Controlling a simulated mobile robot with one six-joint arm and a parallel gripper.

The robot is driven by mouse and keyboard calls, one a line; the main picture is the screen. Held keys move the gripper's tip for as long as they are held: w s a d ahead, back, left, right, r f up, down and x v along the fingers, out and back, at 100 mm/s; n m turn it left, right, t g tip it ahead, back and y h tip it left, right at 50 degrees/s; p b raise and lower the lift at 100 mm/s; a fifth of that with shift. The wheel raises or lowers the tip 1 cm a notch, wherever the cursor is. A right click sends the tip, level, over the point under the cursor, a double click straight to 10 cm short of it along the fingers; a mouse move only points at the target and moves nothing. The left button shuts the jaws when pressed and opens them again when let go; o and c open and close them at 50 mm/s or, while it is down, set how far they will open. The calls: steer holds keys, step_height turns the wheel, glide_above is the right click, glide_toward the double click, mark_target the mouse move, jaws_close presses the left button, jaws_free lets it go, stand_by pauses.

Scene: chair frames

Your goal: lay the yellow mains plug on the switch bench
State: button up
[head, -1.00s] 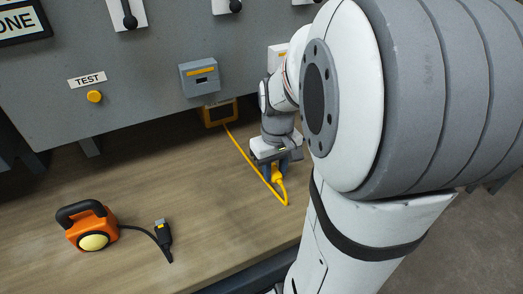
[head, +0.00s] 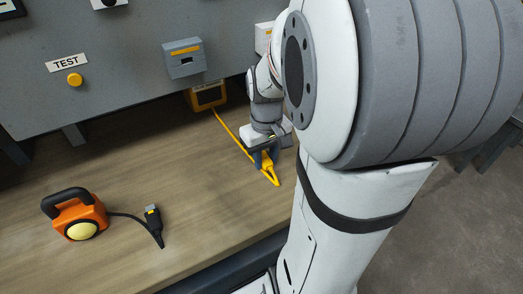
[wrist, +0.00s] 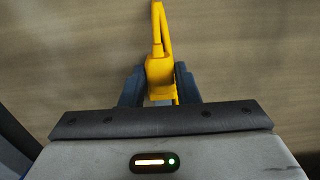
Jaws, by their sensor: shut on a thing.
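The yellow mains plug (wrist: 159,70) sits between the two dark fingers of my gripper (wrist: 160,88) in the wrist view. In the head view my gripper (head: 265,158) points down over the wooden top of the switch bench (head: 185,195), with the yellow plug (head: 268,163) partly hidden by the fingers. The plug is at or just above the bench top; I cannot tell whether it touches. Its yellow cord loops at the plug and runs back to a yellow-framed dark box (head: 207,96) at the foot of the grey panel.
An orange lamp (head: 75,213) with a black cable and black plug (head: 153,220) lies on the left of the bench. The grey panel (head: 130,70) behind carries a grey socket box (head: 184,58) and a yellow TEST button (head: 75,79). The bench middle is clear.

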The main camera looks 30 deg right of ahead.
steer(key=shift+f, duration=0.5)
steer(key=o, duration=1.2)
steer(key=shift+c, duration=0.2)
step_height(320, 180, up, 8)
steer(key=shift+f+p, duration=0.1)
steer(key=shift+p, duration=0.35)
steer(key=shift+a+r, duration=0.25)
steer(key=shift+r, duration=0.05)
steer(key=s+a+r+t+p, duration=0.2)
steer(key=s+a+r+p, duration=0.4)
steer(key=a+p, duration=0.2)
steer(key=shift+s+a+t, duration=0.2)
steer(key=shift+a+t, duration=0.1)
steer(key=shift+a, duration=0.8)
